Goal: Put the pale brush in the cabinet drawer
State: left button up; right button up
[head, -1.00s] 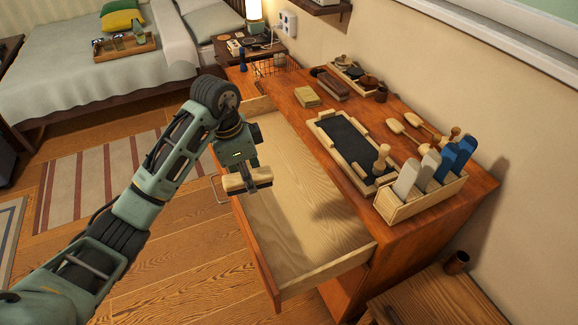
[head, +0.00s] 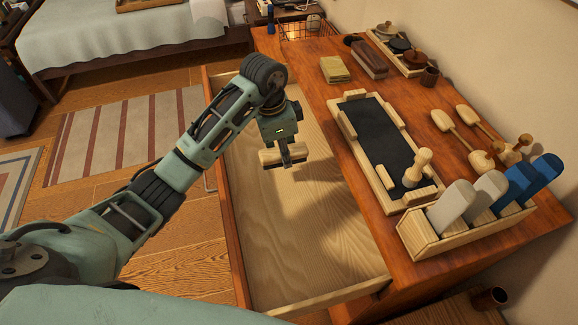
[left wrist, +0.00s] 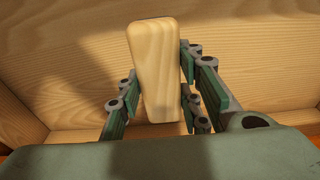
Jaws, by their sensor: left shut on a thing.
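The pale brush (left wrist: 155,68), a light wooden block, is between the fingers of my left gripper (left wrist: 158,92) in the left wrist view. In the head view the same gripper (head: 284,158) is shut on it and holds it over the open cabinet drawer (head: 310,225). The drawer has a pale wood bottom and is pulled out from the reddish wooden cabinet (head: 330,100). The drawer looks empty, though my arm hides part of it. The brush's underside is hidden. My right gripper is not in view.
Striped rug (head: 120,135) lies on the floor at left.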

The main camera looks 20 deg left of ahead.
aim_at(276, 152)
pick_arm(q)
jog(key=shift+s+f, duration=0.2)
jog(key=shift+f, duration=3.2)
jog(key=shift+w, duration=0.1)
jog(key=o, duration=1.2)
jog(key=shift+f, duration=0.1)
jog(key=r, duration=0.4)
jog(key=a+r, duration=0.1)
jog(key=r, duration=0.3)
jog(key=s+r, duration=0.1)
jog(key=r, duration=0.3)
jog(key=shift+a, duration=0.25)
